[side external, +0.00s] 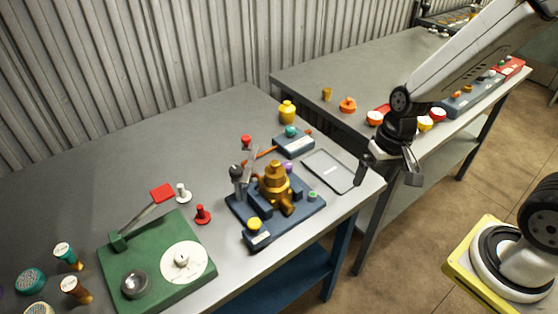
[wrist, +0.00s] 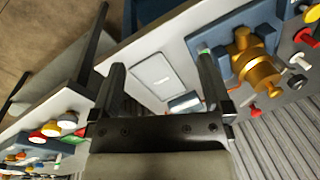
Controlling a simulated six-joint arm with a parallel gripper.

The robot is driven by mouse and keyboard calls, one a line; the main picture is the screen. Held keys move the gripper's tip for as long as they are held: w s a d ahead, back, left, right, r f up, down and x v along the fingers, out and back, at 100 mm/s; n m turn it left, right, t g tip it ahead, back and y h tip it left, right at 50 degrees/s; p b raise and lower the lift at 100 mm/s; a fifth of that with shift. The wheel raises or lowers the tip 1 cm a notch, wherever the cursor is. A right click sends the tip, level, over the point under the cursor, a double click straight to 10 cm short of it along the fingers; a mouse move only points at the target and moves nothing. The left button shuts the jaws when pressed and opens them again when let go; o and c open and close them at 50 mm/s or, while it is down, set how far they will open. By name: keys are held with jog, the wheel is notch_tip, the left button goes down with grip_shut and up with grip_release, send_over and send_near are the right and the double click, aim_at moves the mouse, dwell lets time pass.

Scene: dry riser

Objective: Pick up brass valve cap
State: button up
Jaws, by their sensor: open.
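A brass valve (side external: 275,189) stands upright on a blue base in the side view, with a stepped brass cap (side external: 275,169) on its top.
A blue block (side external: 293,145) stands behind the tray. A green fixture (side external: 124,247) is at the left. A second table (side external: 315,77) holds several coloured parts.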

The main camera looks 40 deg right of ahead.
jog(key=w+a+f+m+g+y, duration=0.1)
jog(key=w+a+f+m+y, duration=0.1)
jog(key=a+m+y, duration=0.3)
jog(key=m+t+y, duration=0.6)
jog(key=m, duration=0.7)
send_near(279, 170)
jog(key=x, duration=0.3)
jog(key=shift+f+x, duration=0.25)
jog(key=shift+x, duration=1.2)
jog(key=shift+x, duration=2.5)
jog(key=c, duration=1.3)
jog(key=shift+r, duration=0.2)
grip_shut()
